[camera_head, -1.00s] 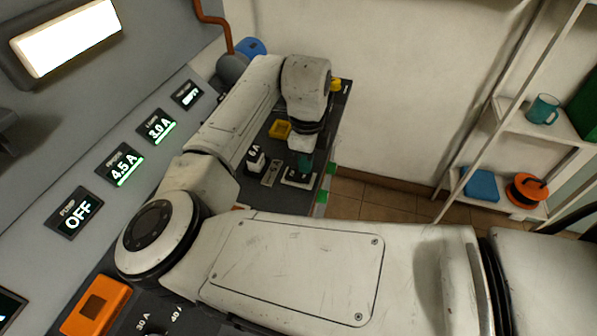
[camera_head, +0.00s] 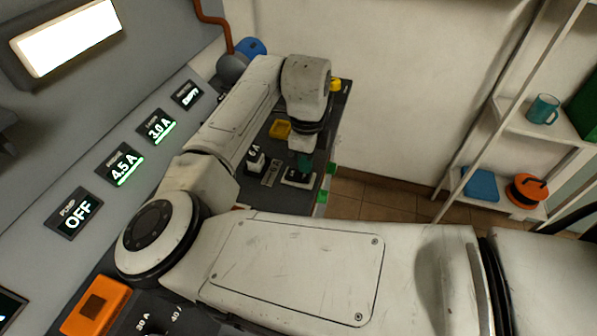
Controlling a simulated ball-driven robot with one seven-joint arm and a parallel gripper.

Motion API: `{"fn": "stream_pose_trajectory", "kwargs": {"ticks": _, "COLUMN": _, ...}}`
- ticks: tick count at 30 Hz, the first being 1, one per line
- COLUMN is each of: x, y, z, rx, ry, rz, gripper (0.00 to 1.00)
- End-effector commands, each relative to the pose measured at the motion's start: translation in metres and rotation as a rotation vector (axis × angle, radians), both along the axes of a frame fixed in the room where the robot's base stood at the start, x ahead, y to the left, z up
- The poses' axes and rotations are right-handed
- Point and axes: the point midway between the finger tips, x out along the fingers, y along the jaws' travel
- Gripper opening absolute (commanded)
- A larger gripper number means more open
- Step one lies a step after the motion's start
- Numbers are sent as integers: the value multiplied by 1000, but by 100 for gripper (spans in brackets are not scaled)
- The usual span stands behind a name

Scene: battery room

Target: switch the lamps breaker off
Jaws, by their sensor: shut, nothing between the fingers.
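My gripper (camera_head: 303,162) points down at the far end of the dark panel. Its small teal tip is shut, with nothing seen in it, just above or touching a pale-edged switch plate (camera_head: 299,180); I cannot tell which. The plate's lever and label are hidden or too small to make out. A lit display (camera_head: 157,128) on the grey wall reads 3.0 A over a green bar; its small label looks like lamps. Left of the plate are a metal plate (camera_head: 270,173) and a black-and-white switch (camera_head: 255,160).
Other displays read 4.5 A (camera_head: 122,165) and pump OFF (camera_head: 74,213). My arm covers much of the panel. Shelves (camera_head: 535,130) stand at right.

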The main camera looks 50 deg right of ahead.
Motion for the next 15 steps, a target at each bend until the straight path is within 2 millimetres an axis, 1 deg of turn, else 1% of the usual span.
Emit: {"fn": "stream_pose_trajectory", "kwargs": {"ticks": 15, "x": 0, "y": 0, "z": -6, "rx": 0, "ry": 0, "rz": 0, "gripper": 0}}
